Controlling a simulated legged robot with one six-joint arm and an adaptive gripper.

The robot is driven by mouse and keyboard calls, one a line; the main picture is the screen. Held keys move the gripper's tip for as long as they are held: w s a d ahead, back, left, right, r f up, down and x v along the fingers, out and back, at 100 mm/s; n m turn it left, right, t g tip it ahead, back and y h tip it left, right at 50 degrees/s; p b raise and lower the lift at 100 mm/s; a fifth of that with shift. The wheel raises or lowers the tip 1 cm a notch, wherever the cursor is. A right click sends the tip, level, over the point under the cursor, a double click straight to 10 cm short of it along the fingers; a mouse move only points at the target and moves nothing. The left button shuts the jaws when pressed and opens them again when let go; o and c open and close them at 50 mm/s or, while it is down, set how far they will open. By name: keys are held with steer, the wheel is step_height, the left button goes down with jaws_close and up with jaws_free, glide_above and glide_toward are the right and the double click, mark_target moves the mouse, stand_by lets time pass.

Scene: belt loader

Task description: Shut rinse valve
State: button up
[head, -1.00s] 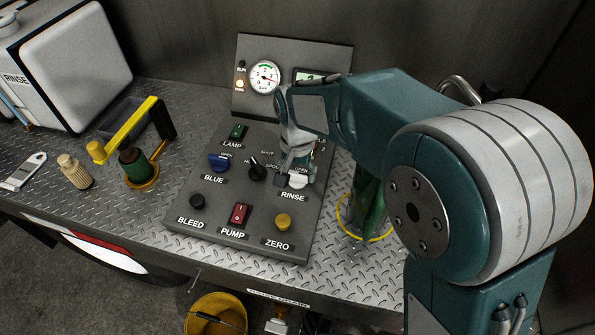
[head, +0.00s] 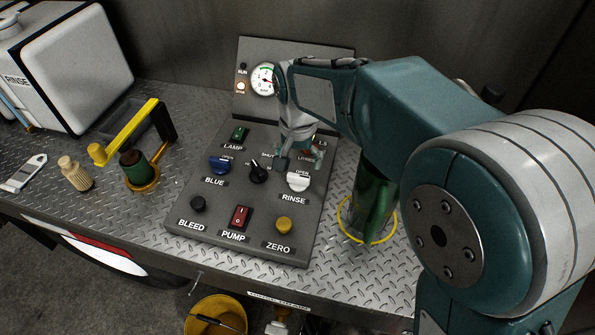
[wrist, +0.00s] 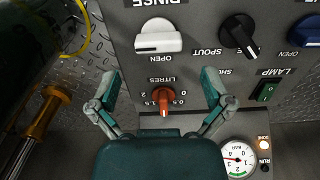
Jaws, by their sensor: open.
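The rinse valve is a white knob (head: 298,181) above the RINSE label on the grey sloped panel (head: 185,222). In the wrist view the white knob (wrist: 158,38) lies beyond my fingertips, its bar side-on beside the OPEN mark. My gripper (head: 298,155) is open and apart from the white knob, on its far side, over the LITRES dial. In the wrist view my open gripper (wrist: 158,84) has its two fingers either side of the orange LITRES knob (wrist: 163,104).
The black SPOUT knob (head: 258,173) is left of the white knob. The yellow ZERO button (head: 284,223) and red PUMP switch (head: 240,216) are nearer the front. A green bottle (head: 372,208) in a yellow ring stands right of the panel. A gauge (head: 263,79) stands behind.

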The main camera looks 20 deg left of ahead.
mark_target(297, 174)
step_height(297, 174, up, 7)
steer(key=shift+a+f, duration=0.1)
steer(key=shift+f, duration=0.05)
stand_by(0.5)
